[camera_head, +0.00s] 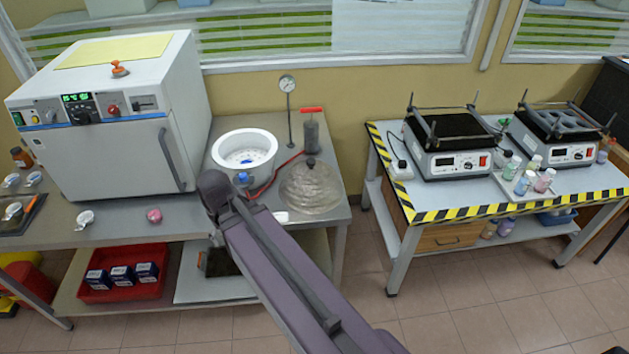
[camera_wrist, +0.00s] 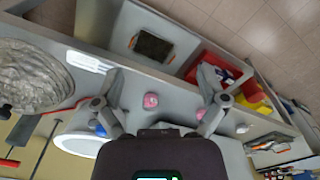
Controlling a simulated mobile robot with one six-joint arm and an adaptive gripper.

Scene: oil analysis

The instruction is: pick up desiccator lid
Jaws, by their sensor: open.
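The desiccator lid (camera_head: 311,190) is a clear, greyish dome with a dark knob. It rests on the grey bench, right of the white desiccator bowl (camera_head: 244,150). In the wrist view the lid (camera_wrist: 32,78) is at the left edge, partly cut off, and the bowl (camera_wrist: 78,145) is partly hidden by my gripper. My gripper (camera_wrist: 160,88) is open and empty, its fingers spread above the bench, with the lid outside them to the left. In the head view my arm hides the gripper.
A pink object (camera_head: 154,215) lies on the bench; in the wrist view it appears between my fingers. A large white oven (camera_head: 120,150) stands left of the bowl. A red hose (camera_head: 270,182) and a gauge stand (camera_head: 289,110) are behind the lid. A striped-edge table (camera_head: 460,212) stands right, across a floor gap.

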